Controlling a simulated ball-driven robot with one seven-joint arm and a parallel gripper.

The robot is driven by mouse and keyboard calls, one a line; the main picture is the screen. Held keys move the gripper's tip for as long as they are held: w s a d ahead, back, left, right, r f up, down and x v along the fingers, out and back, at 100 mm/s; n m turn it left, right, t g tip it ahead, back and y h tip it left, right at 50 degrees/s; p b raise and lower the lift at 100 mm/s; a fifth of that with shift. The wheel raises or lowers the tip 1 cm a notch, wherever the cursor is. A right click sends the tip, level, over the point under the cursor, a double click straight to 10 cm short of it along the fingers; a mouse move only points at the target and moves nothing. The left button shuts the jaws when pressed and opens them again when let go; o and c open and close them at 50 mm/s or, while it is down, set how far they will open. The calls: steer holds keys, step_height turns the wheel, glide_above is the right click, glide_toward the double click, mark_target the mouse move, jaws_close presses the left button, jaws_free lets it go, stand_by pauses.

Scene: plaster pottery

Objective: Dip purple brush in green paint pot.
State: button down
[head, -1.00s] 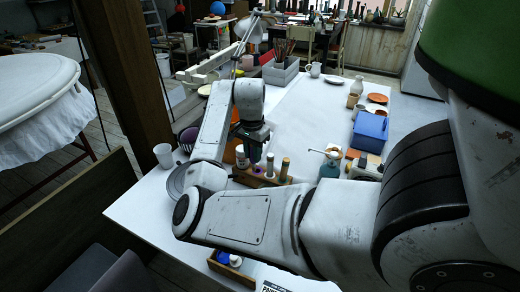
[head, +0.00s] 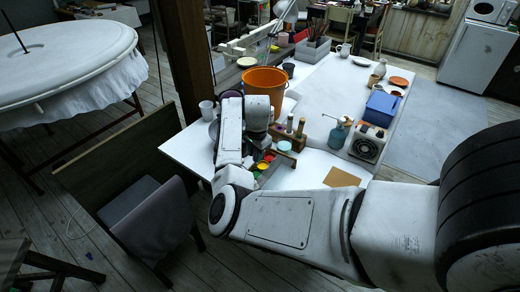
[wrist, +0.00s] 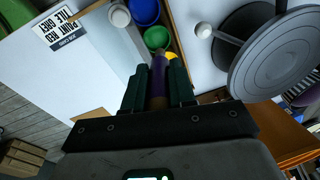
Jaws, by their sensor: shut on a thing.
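In the wrist view, my gripper (wrist: 158,82) is shut on the purple brush (wrist: 158,88), which lies between its dark green fingers. The brush points away from the palm, and its far end appears at the near edge of the green paint pot (wrist: 157,36). I cannot tell whether the tip is over, in or short of the paint. A yellow pot (wrist: 172,57) shows partly behind the right finger. In the head view my arm hides most of the gripper and the brush; colored pots (head: 263,166) show beside it on the table.
A blue pot (wrist: 145,10) and a white-grey pot (wrist: 119,15) stand near the green one. A grey round wheel (wrist: 275,55) is at the right. A chair (head: 150,220) stands left.

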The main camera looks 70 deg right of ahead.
mark_target(256, 166)
steer(key=shift+f+b, duration=2.3)
steer(key=shift+f, duration=1.1)
step_height(256, 166, up, 7)
steer(key=p, duration=0.6)
steer(key=shift+r, duration=0.1)
